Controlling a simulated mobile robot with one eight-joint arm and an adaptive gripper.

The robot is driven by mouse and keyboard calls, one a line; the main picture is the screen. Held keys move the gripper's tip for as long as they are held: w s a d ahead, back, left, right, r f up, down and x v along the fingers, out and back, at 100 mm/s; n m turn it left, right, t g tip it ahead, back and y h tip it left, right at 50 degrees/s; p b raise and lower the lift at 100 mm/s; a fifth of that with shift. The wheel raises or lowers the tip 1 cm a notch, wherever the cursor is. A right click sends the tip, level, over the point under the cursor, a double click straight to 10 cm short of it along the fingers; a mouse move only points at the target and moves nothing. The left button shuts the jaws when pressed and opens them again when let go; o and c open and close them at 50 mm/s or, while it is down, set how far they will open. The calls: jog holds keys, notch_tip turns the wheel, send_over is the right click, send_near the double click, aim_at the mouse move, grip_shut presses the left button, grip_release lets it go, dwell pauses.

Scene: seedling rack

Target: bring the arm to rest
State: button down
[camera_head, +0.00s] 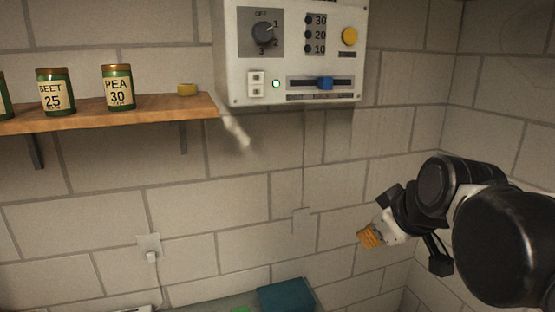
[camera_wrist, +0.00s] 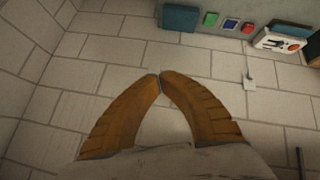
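My gripper (camera_head: 369,238) shows at the lower right in the head view, on the end of my raised black and white arm. It is in front of the tiled wall and touches nothing there. In the wrist view both orange fingers of my gripper (camera_wrist: 160,77) curve in and meet at their tips. Nothing is held between them, and the wall shows through the gap behind the tips.
A white control panel (camera_head: 292,63) with a dial and a blue slider is on the wall. A wooden shelf (camera_head: 150,109) at left holds labelled tins, including PEA 30 (camera_head: 118,88). A teal object (camera_head: 286,296) lies below. Free space surrounds my gripper.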

jog(key=s+f+m+b, duration=0.2)
jog(key=s+f+b, duration=0.2)
jog(key=f, duration=0.7)
jog(key=s+f+m+g+b, duration=0.1)
jog(key=s+f+b, duration=0.3)
jog(key=f, duration=0.7)
jog(key=s+f+m+h+b, duration=0.1)
jog(key=s+f+m+b, duration=0.2)
jog(key=s+f+b, duration=0.2)
notch_tip(320, 180, down, 6)
jog(key=d+b, duration=0.1)
jog(key=b, duration=0.2)
jog(key=shift+f+m+g, duration=0.2)
jog(key=shift+m+g, duration=0.1)
jog(key=shift+s, duration=0.1)
